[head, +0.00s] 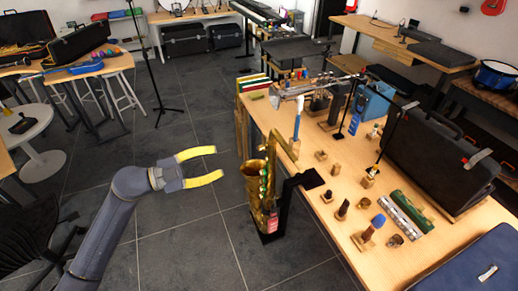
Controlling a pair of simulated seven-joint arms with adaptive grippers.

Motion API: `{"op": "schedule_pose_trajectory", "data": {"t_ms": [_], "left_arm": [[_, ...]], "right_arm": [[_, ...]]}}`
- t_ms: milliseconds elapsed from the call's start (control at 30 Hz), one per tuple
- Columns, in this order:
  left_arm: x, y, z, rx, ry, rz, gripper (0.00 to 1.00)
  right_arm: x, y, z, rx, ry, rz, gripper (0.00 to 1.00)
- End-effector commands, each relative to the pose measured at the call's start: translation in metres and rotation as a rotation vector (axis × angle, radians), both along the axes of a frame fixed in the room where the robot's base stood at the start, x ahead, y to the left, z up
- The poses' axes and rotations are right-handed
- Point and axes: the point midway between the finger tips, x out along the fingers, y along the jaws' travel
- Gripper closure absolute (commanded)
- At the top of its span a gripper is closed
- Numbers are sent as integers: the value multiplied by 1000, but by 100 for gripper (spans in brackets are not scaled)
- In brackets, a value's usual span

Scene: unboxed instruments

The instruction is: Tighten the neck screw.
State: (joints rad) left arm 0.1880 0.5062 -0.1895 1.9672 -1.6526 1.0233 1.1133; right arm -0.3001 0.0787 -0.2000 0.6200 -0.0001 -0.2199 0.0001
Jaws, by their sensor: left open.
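A gold saxophone (262,190) stands upright on a black stand at the left edge of the wooden workbench, its bell facing left. Its top end is close to a light wooden piece (285,140) at the bench edge. The neck screw is too small to make out. My left gripper (219,164), with yellow fingers, is open and empty to the left of the saxophone, apart from it, over the grey floor. My right gripper is not in view.
A blue case (475,262) lies at lower right.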

Motion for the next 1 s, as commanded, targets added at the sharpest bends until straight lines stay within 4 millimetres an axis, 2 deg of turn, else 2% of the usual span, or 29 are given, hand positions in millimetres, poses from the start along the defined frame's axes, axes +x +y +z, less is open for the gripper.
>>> {"op": "schedule_pose_trajectory", "data": {"t_ms": [300, 600, 800, 1000], "left_arm": [[24, -55, 1, -3, -2, 1, 60], [43, -99, 0, -2, -2, 1, 60], [51, -118, 0, 0, -1, 2, 60], [54, -126, 0, 0, -1, 1, 60]], "right_arm": [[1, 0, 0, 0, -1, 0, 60], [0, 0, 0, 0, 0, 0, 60], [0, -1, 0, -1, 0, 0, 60], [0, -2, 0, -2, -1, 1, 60]]}}
